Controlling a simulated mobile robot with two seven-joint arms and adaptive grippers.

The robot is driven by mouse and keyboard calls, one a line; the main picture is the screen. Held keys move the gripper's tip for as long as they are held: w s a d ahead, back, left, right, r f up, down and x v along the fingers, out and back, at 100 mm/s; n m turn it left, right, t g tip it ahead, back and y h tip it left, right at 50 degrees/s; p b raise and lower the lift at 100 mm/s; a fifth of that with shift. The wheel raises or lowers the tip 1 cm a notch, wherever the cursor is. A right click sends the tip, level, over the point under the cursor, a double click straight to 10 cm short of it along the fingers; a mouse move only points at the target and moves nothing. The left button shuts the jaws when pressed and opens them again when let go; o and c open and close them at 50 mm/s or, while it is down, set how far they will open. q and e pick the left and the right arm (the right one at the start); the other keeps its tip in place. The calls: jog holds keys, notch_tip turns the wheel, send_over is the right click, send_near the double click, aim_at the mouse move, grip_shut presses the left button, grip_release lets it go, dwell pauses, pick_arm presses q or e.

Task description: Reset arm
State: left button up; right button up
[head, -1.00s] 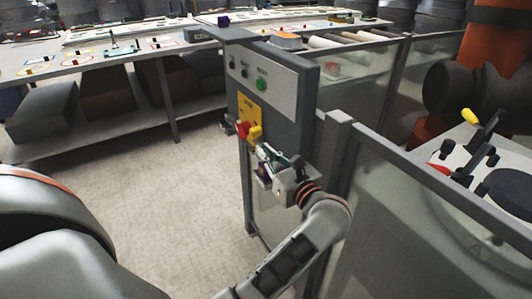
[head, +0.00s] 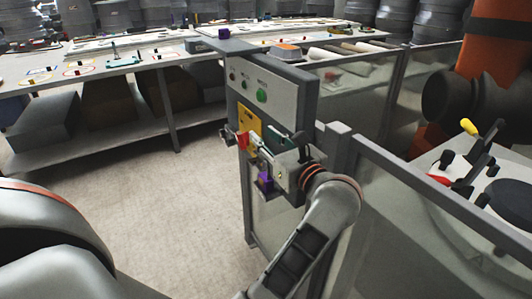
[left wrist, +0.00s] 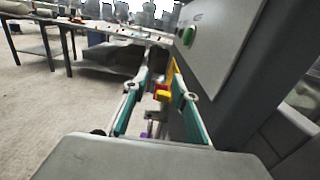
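My left gripper (head: 268,152) is at the front of the grey control box, just right of the red and yellow switch. It also shows in the left wrist view (left wrist: 158,80), with its teal fingers apart and nothing clearly held between them. The red part of the switch (head: 242,140) sits on a yellow plate (head: 250,117). In the left wrist view the yellow switch part (left wrist: 162,95) shows beyond and between the fingers. A purple item (head: 265,182) sits below the gripper, on the box side. My right gripper is not in view.
The control box (head: 285,85) carries a green button (head: 262,96) and smaller ones. Glass-panelled fencing (head: 400,190) stands right of my left arm. A long workbench (head: 110,75) is at the back left. The floor (head: 150,200) left of the box is clear.

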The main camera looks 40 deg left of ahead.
pick_arm(q)
jog(key=shift+r, duration=0.95)
